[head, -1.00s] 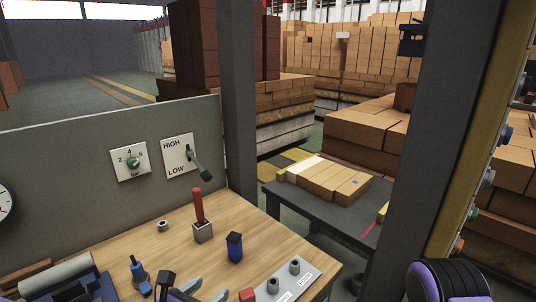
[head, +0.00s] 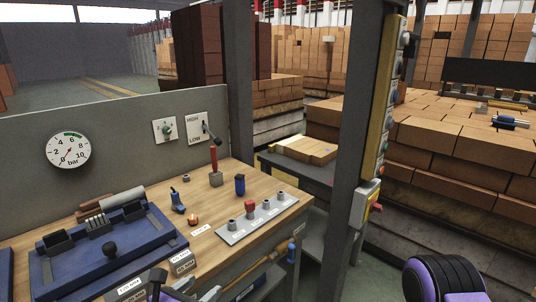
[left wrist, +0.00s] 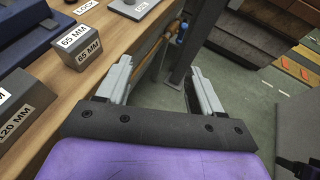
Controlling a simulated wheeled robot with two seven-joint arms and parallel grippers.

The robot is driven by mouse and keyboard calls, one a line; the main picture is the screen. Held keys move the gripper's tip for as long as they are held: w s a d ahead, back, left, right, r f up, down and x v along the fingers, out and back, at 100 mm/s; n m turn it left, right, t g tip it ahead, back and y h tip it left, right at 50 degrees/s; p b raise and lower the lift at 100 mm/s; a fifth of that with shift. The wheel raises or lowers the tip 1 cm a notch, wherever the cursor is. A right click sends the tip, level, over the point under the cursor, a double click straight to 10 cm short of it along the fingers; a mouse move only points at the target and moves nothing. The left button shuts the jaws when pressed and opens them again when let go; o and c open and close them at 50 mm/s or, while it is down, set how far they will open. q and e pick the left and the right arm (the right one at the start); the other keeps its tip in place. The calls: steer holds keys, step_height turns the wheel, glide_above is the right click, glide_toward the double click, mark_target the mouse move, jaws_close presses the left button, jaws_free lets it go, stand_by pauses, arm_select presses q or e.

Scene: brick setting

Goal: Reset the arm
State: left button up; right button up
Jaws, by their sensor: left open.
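My left gripper (head: 185,292) shows at the bottom edge of the head view, in front of the workbench's front edge, partly cut off. In the left wrist view its two grey fingers (left wrist: 160,75) stand wide apart with nothing between them. The gap looks down past the bench edge toward the floor. A wooden-handled tool (head: 258,275) hangs on the bench front near this gripper; I cannot tell how far apart they are. The black and purple part at the lower right of the head view is my own arm. My right gripper is not in view.
The wooden bench top (head: 270,190) holds a blue fixture (head: 105,250), a grey plate with several posts (head: 258,220), and a 65 MM block (left wrist: 80,48). A grey post (head: 350,130) with buttons stands right of the bench. Brick stacks (head: 450,150) lie behind.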

arm_select(q)
steer(key=s+a+f+m+g+y, duration=0.25)
steer(key=s+a+f+m, duration=0.2)
steer(key=f+m, duration=0.45)
steer(key=s+a+f+m+g+y, duration=0.25)
steer(key=s+a+f+m, duration=0.2)
steer(key=f+m, duration=0.35)
steer(key=s+a+f+m+g+y, duration=0.1)
steer(key=s+a+f+m+g, duration=0.1)
steer(key=s+f, duration=0.3)
steer(key=s+a+f+m+g+y, duration=0.2)
steer(key=s+a+f+m, duration=0.2)
steer(key=s, duration=0.8)
steer(key=shift+s+f+m, duration=0.15)
steer(key=shift+f+m, duration=0.6)
steer(key=shift+m, duration=0.05)
